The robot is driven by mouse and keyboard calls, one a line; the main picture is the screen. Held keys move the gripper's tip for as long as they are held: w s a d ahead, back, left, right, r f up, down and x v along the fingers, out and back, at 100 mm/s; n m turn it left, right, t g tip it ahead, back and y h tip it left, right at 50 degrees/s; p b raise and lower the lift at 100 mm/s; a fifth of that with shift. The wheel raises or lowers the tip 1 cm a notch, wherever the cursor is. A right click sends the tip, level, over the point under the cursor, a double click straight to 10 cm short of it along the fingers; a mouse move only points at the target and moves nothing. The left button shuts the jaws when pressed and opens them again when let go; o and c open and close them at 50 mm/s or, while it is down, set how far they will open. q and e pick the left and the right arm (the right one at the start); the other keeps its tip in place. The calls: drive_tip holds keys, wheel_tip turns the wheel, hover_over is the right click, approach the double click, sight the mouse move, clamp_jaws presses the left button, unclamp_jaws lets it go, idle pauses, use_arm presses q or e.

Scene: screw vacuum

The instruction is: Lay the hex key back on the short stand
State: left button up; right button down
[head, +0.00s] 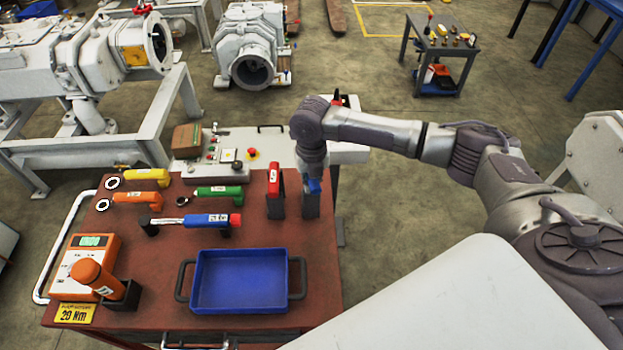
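My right arm comes in from the right, and its gripper (312,172) points straight down at the table's right edge. A small blue piece (314,186) shows at its fingertips, directly over a dark upright stand (311,206). I cannot tell whether this blue piece is the hex key, nor whether the fingers are closed on it. Just left is a similar dark stand (275,208) with a red piece (273,182) upright in it. My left gripper is not in view.
The red-brown table (150,262) holds a blue tray (240,281), several coloured tools on low rests, an orange meter (86,265) and an orange-handled tool (98,278). A grey control box (230,150) stands behind. Clear tabletop lies between tray and stands.

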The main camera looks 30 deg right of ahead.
drive_tip(key=shift+f, duration=0.15)
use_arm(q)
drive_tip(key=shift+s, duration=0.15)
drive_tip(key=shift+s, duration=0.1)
use_arm(e)
drive_tip(key=shift+f, duration=0.55)
drive_tip(key=c, duration=1.2)
unclamp_jaws()
drive_tip(key=shift+c, duration=0.2)
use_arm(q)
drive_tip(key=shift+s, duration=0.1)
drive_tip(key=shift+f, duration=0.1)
